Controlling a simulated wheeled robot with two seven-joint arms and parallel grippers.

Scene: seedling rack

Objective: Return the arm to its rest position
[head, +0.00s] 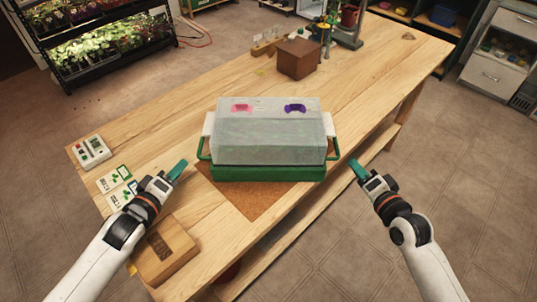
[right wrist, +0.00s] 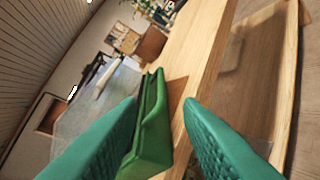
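My left gripper (head: 178,170) is over the table's left part, left of the covered tray and apart from it. Its teal fingers overlap in the head view, so I cannot tell whether it is open. My right gripper (head: 358,168) is just right of the tray, past the table's front edge. In the right wrist view its two fingers (right wrist: 165,125) are spread with nothing held between them. The green tray (head: 268,174) has side handles and a translucent lid (head: 268,132) on top. The tray's green side also shows in the right wrist view (right wrist: 150,145).
The wooden table (head: 200,112) bears a brown mat (head: 250,203), a wooden block (head: 165,252), cards (head: 115,180), a white meter (head: 91,150) and a brown box (head: 299,59). A plant shelf (head: 90,35) stands back left. Floor at right is clear.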

